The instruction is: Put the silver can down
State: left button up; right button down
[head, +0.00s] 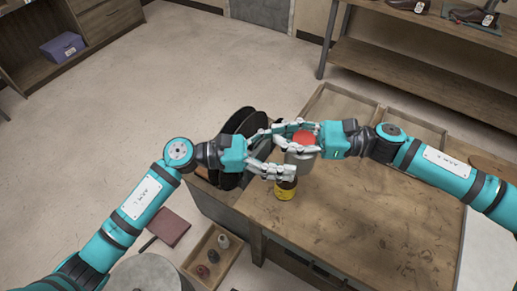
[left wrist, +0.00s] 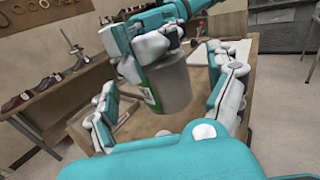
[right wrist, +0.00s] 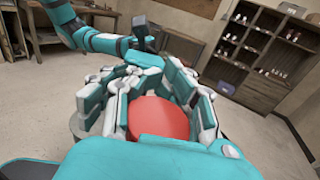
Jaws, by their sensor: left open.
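The silver can (head: 302,162) has a red top (head: 303,137) and is upright at the table's near left part. My right gripper (head: 296,133) is shut around its upper part from the right; the red top also fills the grip in the right wrist view (right wrist: 158,118). My left gripper (head: 281,153) is open, its fingers reaching in from the left beside the can. In the left wrist view the can (left wrist: 176,90) shows between the spread left fingers, with a green-and-white label at its edge. The can seems to be above the tabletop; its base is partly hidden.
Black round discs (head: 236,130) stand at the table's left end. The table's front and right are clear. A low crate (head: 212,255) holds small items.

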pick_arm(q)
jog(key=shift+w+d, duration=0.15)
jog(key=shift+d, duration=1.7)
jog(key=shift+c, duration=0.5)
jog(key=c, duration=1.3)
jog(key=shift+c, duration=0.4)
pick_arm(e)
jog(key=c, duration=1.2)
grip_release()
jog(key=shift+r, duration=0.15)
